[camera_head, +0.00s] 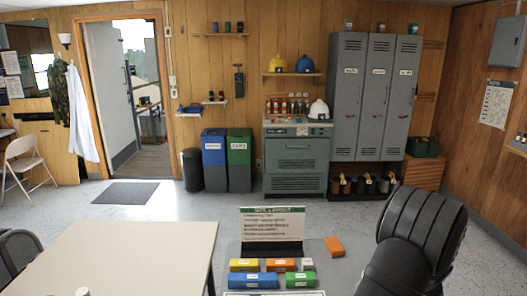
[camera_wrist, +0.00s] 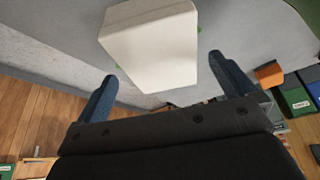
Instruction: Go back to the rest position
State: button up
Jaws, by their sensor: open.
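My gripper (camera_wrist: 162,68) shows in the wrist view with two blue fingers spread wide apart, so it is open. A pale, blocky thing (camera_wrist: 150,45) lies beyond and between the fingertips, with small green bits at its edges. I cannot tell what it is, and no contact with the fingers shows. In the head view only my dark arm shows at the lower right, and the gripper itself is out of that view.
A grey work surface (camera_head: 225,262) at the front holds a lettered board (camera_head: 272,224), an orange block (camera_head: 334,247), and yellow (camera_head: 243,265), blue (camera_head: 254,281) and green (camera_head: 300,280) boxes. A pale table (camera_head: 130,255) stands left. Open floor lies behind them, before grey lockers (camera_head: 376,95).

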jog(key=v, duration=0.8)
jog(key=x, duration=1.2)
jog(key=shift+f, duration=0.3)
notch_tip(320, 180, up, 5)
jog(key=shift+w+f, duration=0.1)
jog(key=shift+f, duration=0.1)
jog(key=s+d+r, duration=0.3)
jog(key=s+r, duration=0.4)
jog(key=s, duration=0.5)
jog(key=w+a+f+n, duration=0.1)
jog(key=w+a+f, duration=0.1)
jog(key=w, duration=0.1)
jog(key=w+a+f+n+y, duration=0.1)
jog(key=w+a+f+n, duration=0.1)
jog(key=w+f, duration=0.1)
jog(key=w+a+f+n, duration=0.1)
jog(key=w+f, duration=0.1)
jog(key=w, duration=0.3)
jog(key=shift+w+a+f+n+y, duration=0.2)
jog(key=shift+w+a+n+y, duration=0.1)
jog(key=shift+a+y, duration=0.1)
jog(key=shift+f, duration=0.1)
jog(key=shift+a+f, duration=0.1)
jog(key=shift+a, duration=0.05)
